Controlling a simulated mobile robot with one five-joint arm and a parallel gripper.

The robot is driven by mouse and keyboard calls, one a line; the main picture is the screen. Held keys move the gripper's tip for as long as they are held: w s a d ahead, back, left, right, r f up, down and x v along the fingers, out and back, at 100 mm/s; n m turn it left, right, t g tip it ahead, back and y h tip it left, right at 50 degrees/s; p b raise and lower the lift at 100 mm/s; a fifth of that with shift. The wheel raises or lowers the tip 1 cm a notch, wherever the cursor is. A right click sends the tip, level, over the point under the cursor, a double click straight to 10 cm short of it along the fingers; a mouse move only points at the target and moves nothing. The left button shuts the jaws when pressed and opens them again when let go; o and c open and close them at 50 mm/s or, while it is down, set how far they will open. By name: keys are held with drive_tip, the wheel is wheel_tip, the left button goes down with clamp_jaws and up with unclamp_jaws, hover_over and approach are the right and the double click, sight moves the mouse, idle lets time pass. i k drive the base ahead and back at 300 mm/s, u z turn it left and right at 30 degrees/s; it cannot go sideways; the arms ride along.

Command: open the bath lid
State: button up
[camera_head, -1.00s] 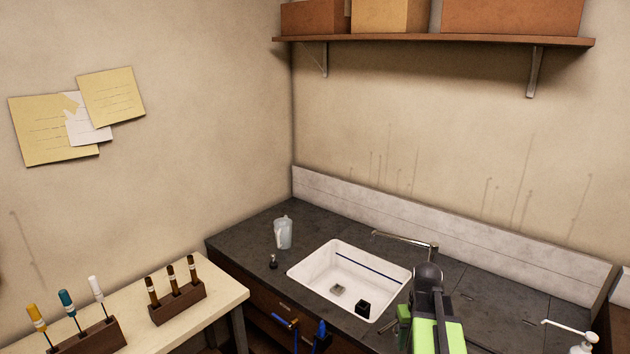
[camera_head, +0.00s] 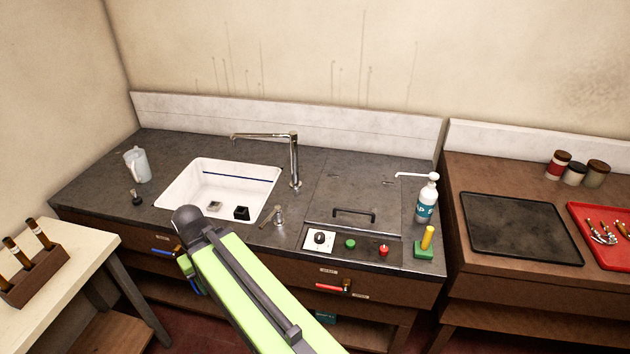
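The bath lid (camera_head: 362,190) is a dark flat panel set in the grey worktop, right of the tap. It lies flat and looks shut. A black bar handle (camera_head: 354,212) stands near its front edge. What is under the lid is hidden. My green and black arm reaches up from the bottom of the view to a point in front of the sink, left of the lid. The far end of the arm is hidden behind its own links, and I do not see my gripper's fingers.
A white sink (camera_head: 179,196) and a tap (camera_head: 293,165) are left of the lid. A pump bottle (camera_head: 426,199) and a yellow-handled green block (camera_head: 425,244) stand to its right. A dial panel (camera_head: 319,239) and buttons lie in front. A black tray (camera_head: 520,229) is farther right.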

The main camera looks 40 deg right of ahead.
sight(336, 202)
drive_tip(key=u, duration=0.6)
drive_tip(key=k, duration=1.25)
drive_tip(key=z, duration=0.5)
drive_tip(key=i, duration=1.05)
drive_tip(key=u, duration=0.05)
